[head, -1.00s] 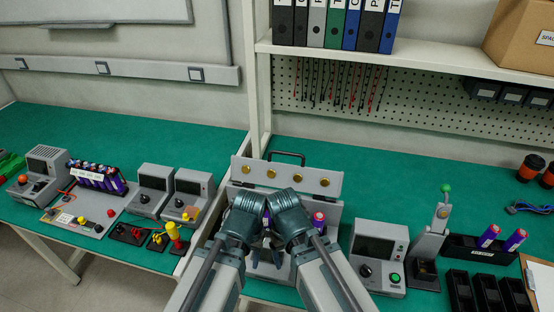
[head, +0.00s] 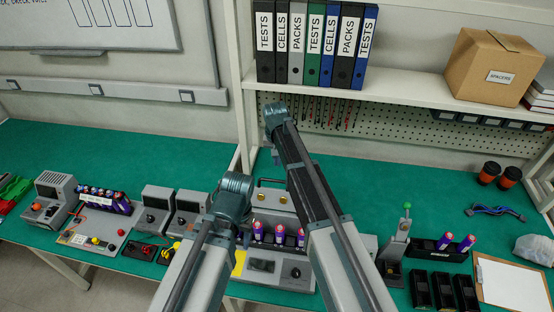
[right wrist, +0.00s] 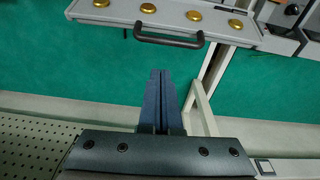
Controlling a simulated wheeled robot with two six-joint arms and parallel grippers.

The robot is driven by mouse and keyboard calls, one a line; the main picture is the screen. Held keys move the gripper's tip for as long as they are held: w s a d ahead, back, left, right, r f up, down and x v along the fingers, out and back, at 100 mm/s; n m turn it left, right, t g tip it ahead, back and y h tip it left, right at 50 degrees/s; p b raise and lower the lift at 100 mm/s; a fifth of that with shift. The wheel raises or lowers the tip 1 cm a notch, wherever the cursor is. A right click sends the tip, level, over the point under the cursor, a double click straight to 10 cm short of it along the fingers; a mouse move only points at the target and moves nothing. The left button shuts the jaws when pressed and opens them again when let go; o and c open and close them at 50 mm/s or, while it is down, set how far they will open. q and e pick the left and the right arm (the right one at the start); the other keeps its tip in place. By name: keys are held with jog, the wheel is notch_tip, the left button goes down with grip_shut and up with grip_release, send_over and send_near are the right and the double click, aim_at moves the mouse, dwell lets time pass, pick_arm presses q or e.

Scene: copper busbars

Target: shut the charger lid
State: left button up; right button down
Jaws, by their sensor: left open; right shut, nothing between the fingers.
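The grey charger (head: 262,281) stands on the green bench, holding several purple cells (head: 279,232). Its lid (head: 268,209) stands open behind the cells, with gold contacts on its inner face and a dark handle (head: 272,181) on its top edge. In the right wrist view the lid (right wrist: 160,24) and handle (right wrist: 168,42) lie ahead of my right gripper (right wrist: 161,74), apart from its shut, empty fingers. In the head view my right arm reaches up past the lid. My left gripper (head: 243,237) is open, low at the charger's left side; its fingers are mostly hidden.
Grey instruments and a cell pack (head: 105,201) stand to the left. A stand with a green knob (head: 396,236), black holders (head: 440,290) and a clipboard (head: 512,284) lie to the right. A shelf (head: 400,95) with binders overhangs the back. Bench behind the lid is clear.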

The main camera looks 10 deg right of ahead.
pick_arm(q)
jog(key=shift+r+p, duration=0.3)
jog(key=shift+r, duration=0.55)
pick_arm(e)
jog(key=shift+w+d+r+m, duration=0.2)
jog(key=shift+w+r, duration=0.25)
jog(key=shift+w, duration=0.2)
jog(key=shift+w+d+r+m, duration=0.1)
jog(key=shift+w+d+r, duration=0.05)
jog(key=shift+w+r, duration=0.4)
jog(key=shift+f, duration=0.2)
jog(key=b, duration=0.9)
send_over(273, 193)
jog(key=w+d, duration=0.2)
jog(key=w, duration=0.2)
notch_tip(273, 193, down, 9)
pick_arm(q)
notch_tip(273, 193, down, 9)
pick_arm(e)
jog(key=shift+s, duration=0.15)
jog(key=shift+s+r, duration=0.1)
jog(key=shift+s, duration=0.05)
jog(key=shift+s+a+r+t, duration=0.15)
jog(key=shift+s+a+t, duration=0.05)
jog(key=shift+s+t, duration=0.25)
